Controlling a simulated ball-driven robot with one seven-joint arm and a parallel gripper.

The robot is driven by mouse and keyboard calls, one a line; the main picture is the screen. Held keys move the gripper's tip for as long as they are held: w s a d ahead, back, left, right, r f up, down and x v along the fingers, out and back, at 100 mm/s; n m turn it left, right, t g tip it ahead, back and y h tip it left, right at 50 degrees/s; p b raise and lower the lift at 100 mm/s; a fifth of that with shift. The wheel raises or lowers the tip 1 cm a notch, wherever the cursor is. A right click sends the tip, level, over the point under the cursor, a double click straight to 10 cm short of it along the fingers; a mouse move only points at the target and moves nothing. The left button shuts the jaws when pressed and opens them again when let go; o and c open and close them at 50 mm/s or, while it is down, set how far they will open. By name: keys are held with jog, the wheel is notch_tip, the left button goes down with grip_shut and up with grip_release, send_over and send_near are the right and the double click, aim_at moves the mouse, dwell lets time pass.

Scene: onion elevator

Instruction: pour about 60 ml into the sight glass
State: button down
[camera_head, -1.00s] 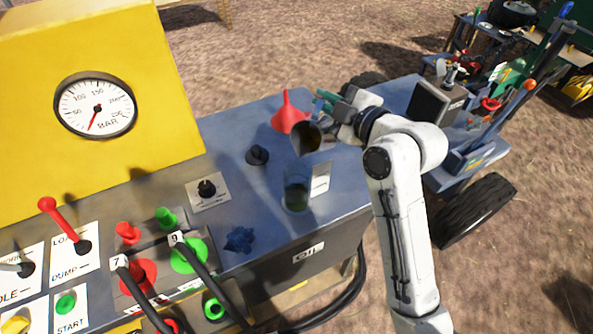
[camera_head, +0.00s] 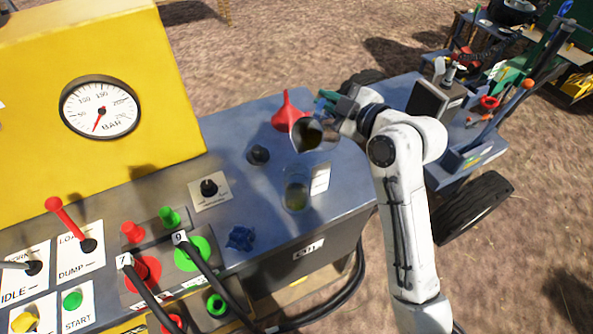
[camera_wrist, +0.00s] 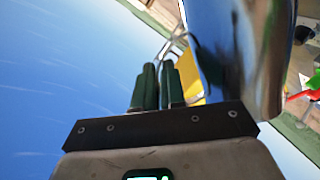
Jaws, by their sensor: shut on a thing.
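My gripper (camera_head: 337,105) is shut on a metal jug (camera_head: 310,135), which is tilted with its open mouth toward the camera and dark liquid showing inside. The sight glass (camera_head: 296,190), a clear cylinder, stands upright on the blue bench top below and slightly left of the jug. Greenish-brown liquid shows in its lower part; the exact level is too small to read. I cannot make out a stream between them. In the wrist view the jug (camera_wrist: 225,50) shows as a shiny curved wall beside the dark green fingers (camera_wrist: 157,85).
A red funnel (camera_head: 287,110) stands just behind the jug. A white label card (camera_head: 320,178) is beside the glass. A wheeled cart (camera_head: 470,150) stands at right.

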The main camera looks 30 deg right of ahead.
jog(key=shift+w+d+r+m+p, duration=0.2)
jog(key=shift+r+m+p, duration=0.1)
jog(key=shift+r+p, duration=0.5)
jog(key=shift+w+d+f+m+g+y+p, duration=0.1)
jog(key=shift+w+d+m+g+y+p, duration=0.15)
jog(key=shift+p, duration=0.3)
jog(key=shift+d+f+m+g+y+p, duration=0.1)
jog(key=shift+d+m+g+p, duration=0.05)
jog(key=shift+d+m+p, duration=0.3)
jog(key=w+d+f+m+g+y, duration=0.2)
jog(key=w+d+f+m, duration=0.1)
jog(key=d+f+m, duration=0.1)
jog(key=shift+d+f+m+y, duration=0.4)
jog(key=shift+f+m, duration=0.1)
jog(key=shift+f, duration=0.4)
jog(key=shift+w, duration=0.1)
